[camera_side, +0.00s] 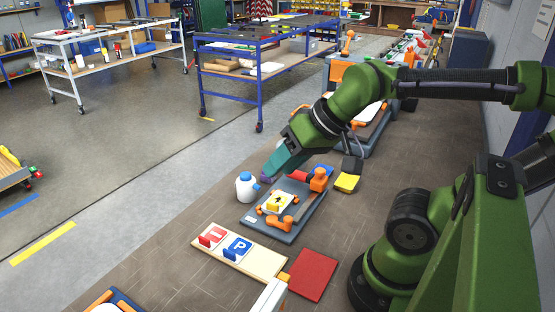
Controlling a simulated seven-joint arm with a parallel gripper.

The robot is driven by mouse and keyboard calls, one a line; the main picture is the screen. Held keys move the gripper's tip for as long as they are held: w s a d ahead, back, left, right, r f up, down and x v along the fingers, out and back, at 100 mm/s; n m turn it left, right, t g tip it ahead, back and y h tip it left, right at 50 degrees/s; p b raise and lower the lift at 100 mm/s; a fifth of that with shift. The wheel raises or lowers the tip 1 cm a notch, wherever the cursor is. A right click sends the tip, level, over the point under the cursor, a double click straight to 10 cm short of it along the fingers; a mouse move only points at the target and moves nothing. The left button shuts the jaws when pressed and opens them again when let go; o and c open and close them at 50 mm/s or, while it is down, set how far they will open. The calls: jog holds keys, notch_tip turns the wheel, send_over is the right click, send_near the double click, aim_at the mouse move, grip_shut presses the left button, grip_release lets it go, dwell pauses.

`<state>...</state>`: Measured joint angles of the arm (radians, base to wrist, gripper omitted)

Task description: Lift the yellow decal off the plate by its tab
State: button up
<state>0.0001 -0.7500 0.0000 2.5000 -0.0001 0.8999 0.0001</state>
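The yellow decal (279,202) with a black arrow-like mark lies on a pale plate in a fixture with orange clamps (318,180). The fixture stands on a grey-blue base board (262,228). The decal's tab is too small to make out.
A yellow block (346,183) and a dark block (352,165) lie to the right.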

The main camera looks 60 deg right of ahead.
jog(key=n+g+h, duration=0.2)
jog(key=n+g, duration=0.4)
jog(key=g, duration=0.1)
send_over(271, 203)
jog(key=f, duration=1.5)
jog(key=shift+s+a+f, duration=0.2)
jog(key=shift+f, duration=0.2)
jog(key=shift+w+d+f, duration=0.1)
jog(key=shift+w+f, duration=0.05)
jog(key=shift+f, duration=1.2)
jog(key=shift+w+d+f, duration=0.1)
jog(key=shift+f, duration=1.2)
grip_shut()
